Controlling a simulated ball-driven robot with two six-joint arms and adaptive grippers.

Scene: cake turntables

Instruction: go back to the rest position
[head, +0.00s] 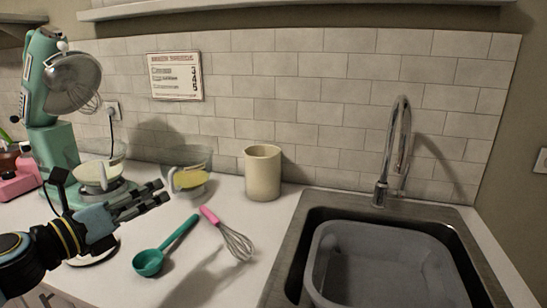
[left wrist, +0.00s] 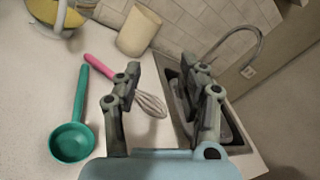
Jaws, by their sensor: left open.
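My left gripper (head: 164,190) reaches in from the left over the counter, its fingers pointing right. In the left wrist view its two fingers (left wrist: 163,78) stand apart with nothing between them. A teal ladle (head: 165,247) lies on the counter in front of the gripper. A whisk with a pink handle (head: 228,234) lies to the right of the ladle. Both also show in the left wrist view, the ladle (left wrist: 72,140) at left and the whisk (left wrist: 100,65) partly behind a finger. My right gripper is not in view.
A cream cup (head: 262,173) and a clear bowl with yellow contents (head: 190,178) stand near the tiled wall. A mint stand mixer (head: 55,145) is at left. The sink (head: 290,270) holds a grey tub (head: 385,240), with a tap (head: 395,150) behind.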

